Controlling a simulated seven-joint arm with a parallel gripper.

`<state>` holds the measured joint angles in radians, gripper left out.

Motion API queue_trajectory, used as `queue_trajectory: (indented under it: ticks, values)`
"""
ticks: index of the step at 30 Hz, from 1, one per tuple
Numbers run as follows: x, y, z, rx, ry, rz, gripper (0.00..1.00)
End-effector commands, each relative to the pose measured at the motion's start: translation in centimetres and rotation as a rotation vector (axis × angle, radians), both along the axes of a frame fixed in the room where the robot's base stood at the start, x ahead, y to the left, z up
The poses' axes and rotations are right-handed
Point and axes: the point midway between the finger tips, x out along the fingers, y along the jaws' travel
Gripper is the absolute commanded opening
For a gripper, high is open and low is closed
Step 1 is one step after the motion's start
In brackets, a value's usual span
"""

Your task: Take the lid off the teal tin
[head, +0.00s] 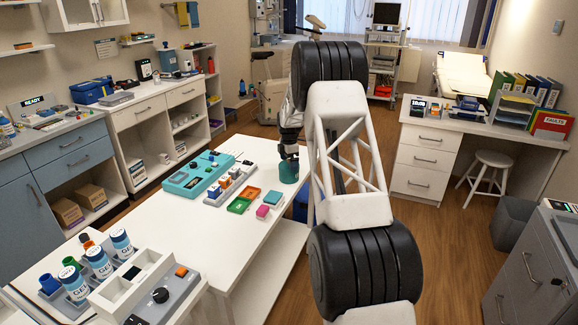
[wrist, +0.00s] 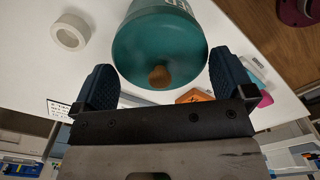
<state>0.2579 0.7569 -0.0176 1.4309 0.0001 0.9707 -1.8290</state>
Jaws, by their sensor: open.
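The teal tin (head: 289,173) stands upright near the far right edge of the white table in the head view. In the wrist view the tin (wrist: 178,8) has white lettering on its side. Its teal lid (wrist: 178,45) faces the camera and carries a round brown knob (wrist: 160,76). My gripper (head: 289,152) is right over the tin in the head view. In the wrist view my gripper (wrist: 163,64) is open, with one dark finger on each side of the lid and knob. I cannot tell whether the fingers touch the lid.
A white ring (wrist: 69,31) lies on the table beside the tin.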

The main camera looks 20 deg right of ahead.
Motion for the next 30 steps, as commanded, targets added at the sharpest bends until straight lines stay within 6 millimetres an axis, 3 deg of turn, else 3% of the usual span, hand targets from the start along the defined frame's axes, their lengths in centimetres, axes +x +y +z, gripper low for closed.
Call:
queue_trajectory:
  ticks: [11, 21, 30]
  values:
    - [0.00, 0.00, 0.02, 0.000, 0.000, 0.000, 1.00]
    - [-0.03, 0.01, -0.10, 0.000, 0.002, 0.000, 0.48]
    - [-0.12, 0.05, -0.41, 0.001, 0.005, 0.000, 0.45]
